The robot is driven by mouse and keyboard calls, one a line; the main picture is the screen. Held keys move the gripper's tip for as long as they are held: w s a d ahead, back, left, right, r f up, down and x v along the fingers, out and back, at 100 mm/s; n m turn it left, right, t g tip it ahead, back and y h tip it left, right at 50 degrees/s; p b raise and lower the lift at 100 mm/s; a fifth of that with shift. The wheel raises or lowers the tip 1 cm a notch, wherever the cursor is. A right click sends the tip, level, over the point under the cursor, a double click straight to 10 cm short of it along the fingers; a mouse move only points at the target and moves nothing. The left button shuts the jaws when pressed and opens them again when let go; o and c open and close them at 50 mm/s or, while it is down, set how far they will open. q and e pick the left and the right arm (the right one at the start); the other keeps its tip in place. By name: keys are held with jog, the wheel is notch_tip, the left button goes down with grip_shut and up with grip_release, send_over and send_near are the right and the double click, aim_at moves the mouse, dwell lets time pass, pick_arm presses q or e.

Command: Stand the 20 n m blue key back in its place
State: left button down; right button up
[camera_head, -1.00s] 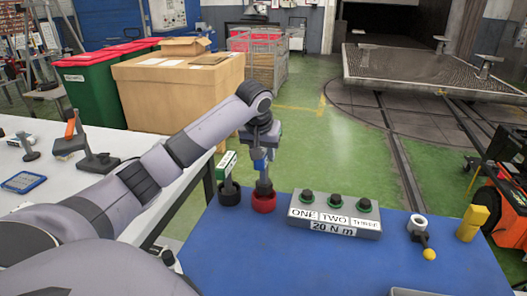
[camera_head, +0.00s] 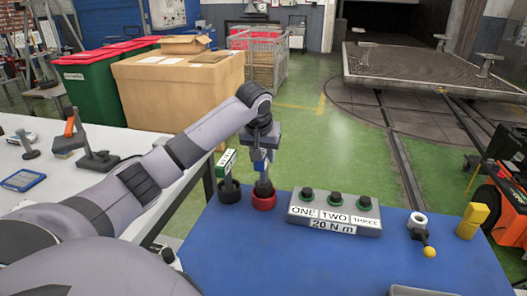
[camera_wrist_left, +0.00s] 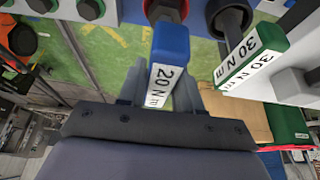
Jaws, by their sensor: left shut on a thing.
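The blue 20 N m key (camera_head: 263,171) stands upright over the red ring holder (camera_head: 263,199) on the blue table. My left gripper (camera_head: 262,154) is shut on the upper part of this key. In the left wrist view the blue key (camera_wrist_left: 169,65) shows its "20 N m" label between my fingers, with its lower end at the red ring (camera_wrist_left: 166,10). I cannot tell whether it is fully seated. My right gripper is not in view.
A green 30 N m key (camera_head: 226,165) stands in a black holder (camera_head: 229,192) close on the left. A grey box (camera_head: 334,215) with green-ringed knobs and a "20 N m" label is at right. A yellow block (camera_head: 472,220) and a yellow-balled lever (camera_head: 425,238) stand further right.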

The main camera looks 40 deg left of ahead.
pick_arm(q)
send_over(263, 184)
jog(key=shift+w+a+f+b, duration=0.1)
jog(key=shift+w+f+b, duration=0.1)
jog(key=shift+f, duration=0.85)
jog(key=shift+w+a+f+b, duration=0.1)
jog(key=shift+f+b, duration=0.1)
jog(key=shift+f, duration=0.8)
jog(key=c, duration=0.7)
grip_release()
jog(key=shift+s+r, duration=0.1)
jog(key=shift+v, duration=3.55)
